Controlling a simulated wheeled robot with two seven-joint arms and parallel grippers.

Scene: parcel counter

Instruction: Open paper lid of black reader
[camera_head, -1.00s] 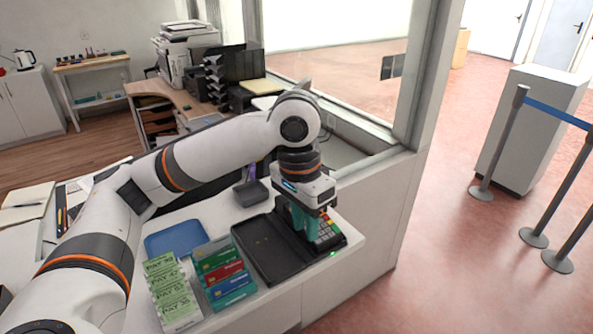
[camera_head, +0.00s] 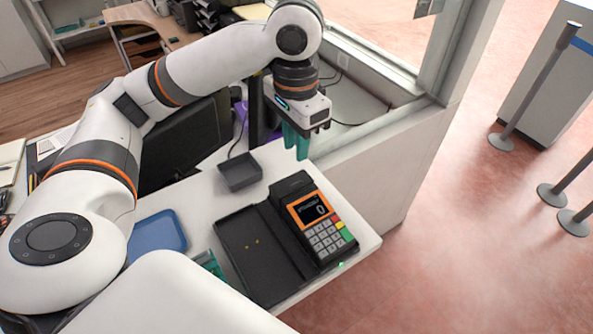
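The black reader (camera_head: 318,222) stands on the white counter, with an orange-framed screen reading 0 and a keypad. Its dark top end (camera_head: 293,186) looks closed; I cannot make out a separate lid edge. My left gripper (camera_head: 297,150) points down with teal fingers, just beyond the reader's top end. It appears apart from the reader, with nothing seen in it. The fingers overlap in this view, so their gap is unclear.
A flat black tray (camera_head: 246,246) lies against the reader's left side. A small dark box (camera_head: 240,172) and a blue tray (camera_head: 157,226) are further left. The counter's right edge is close to the reader.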

